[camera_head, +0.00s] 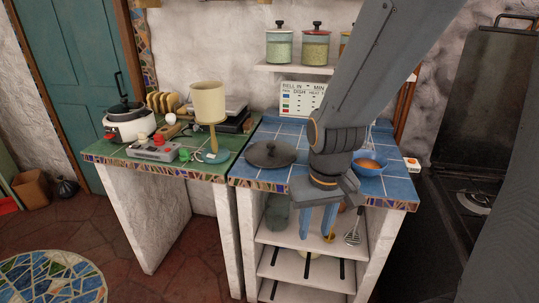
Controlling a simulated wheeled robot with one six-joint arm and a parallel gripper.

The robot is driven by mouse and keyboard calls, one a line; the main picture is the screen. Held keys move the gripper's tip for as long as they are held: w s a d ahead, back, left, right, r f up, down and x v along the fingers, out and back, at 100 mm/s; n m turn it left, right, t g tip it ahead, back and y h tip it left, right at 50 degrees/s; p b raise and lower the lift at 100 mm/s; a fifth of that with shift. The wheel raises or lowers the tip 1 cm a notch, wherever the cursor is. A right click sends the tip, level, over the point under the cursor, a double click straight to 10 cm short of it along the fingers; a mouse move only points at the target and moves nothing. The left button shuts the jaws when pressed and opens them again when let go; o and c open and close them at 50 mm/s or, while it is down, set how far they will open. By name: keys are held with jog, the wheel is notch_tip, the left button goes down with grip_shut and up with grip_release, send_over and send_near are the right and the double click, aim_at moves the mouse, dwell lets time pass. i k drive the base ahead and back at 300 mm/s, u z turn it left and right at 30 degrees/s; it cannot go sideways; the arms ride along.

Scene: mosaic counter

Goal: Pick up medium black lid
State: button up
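A dark, round lid (264,155) with a small knob on top lies on the blue tiled counter (254,176), at its left part. I cannot tell whether anything is under it. My gripper (318,222) hangs to the right of the lid and nearer the camera, in front of the counter's front edge. Its two blue fingers point down and stand apart, with nothing seen between them. My arm covers part of the counter right of the lid.
A blue bowl (372,170) with orange-brown contents stands right of my arm. Shelves (300,268) with utensils are below the blue counter.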

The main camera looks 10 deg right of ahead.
aim_at(267, 154)
jog(key=z, duration=2.45)
jog(key=k, duration=0.55)
jog(key=z, duration=0.6)
jog(key=k, duration=0.7)
jog(key=u, duration=0.7)
jog(key=i, duration=0.75)
jog(key=u, duration=1.3)
jog(key=i, duration=0.6)
jog(key=u, duration=0.15)
